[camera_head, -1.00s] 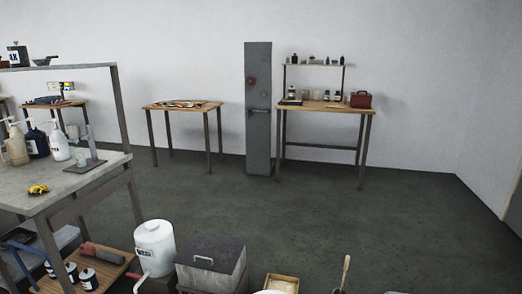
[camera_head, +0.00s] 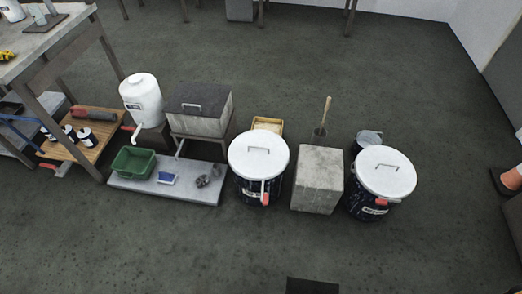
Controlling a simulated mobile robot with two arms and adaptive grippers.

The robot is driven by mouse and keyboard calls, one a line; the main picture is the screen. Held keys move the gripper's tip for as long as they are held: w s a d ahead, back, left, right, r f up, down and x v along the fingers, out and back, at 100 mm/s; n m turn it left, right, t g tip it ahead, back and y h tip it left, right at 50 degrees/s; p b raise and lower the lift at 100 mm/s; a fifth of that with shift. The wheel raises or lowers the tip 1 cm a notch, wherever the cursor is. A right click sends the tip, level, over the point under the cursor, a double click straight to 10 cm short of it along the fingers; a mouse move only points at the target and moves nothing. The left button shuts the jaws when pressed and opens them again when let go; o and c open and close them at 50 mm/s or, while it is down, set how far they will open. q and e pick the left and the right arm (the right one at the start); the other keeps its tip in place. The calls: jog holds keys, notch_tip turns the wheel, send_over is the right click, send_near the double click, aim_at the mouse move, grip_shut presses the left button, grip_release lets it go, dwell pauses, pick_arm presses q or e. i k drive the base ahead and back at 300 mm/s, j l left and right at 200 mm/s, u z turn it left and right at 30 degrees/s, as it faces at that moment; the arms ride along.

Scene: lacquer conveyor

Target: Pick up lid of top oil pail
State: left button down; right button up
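Two dark pails with white lids stand on the floor. The left pail (camera_head: 252,190) has a round white lid (camera_head: 259,160) with a thin handle on top, and a red-handled part at its front. The pail labels are too small to read, so I cannot tell which is the top oil pail. Neither of my grippers is in view.
A concrete block (camera_head: 318,182) stands between the pails, with a small grey bucket (camera_head: 367,140) behind the right one. A low grey slab (camera_head: 140,187) with a green bin (camera_head: 134,161), a lidded metal box (camera_head: 199,122) and a white jug (camera_head: 142,101) are left.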

aim_at(257, 154)
jog(key=i+l+u, duration=0.35)
jog(key=i, duration=0.2)
jog(key=i+l+u, duration=0.35)
jog(key=i+l, duration=0.15)
jog(key=i, duration=0.05)
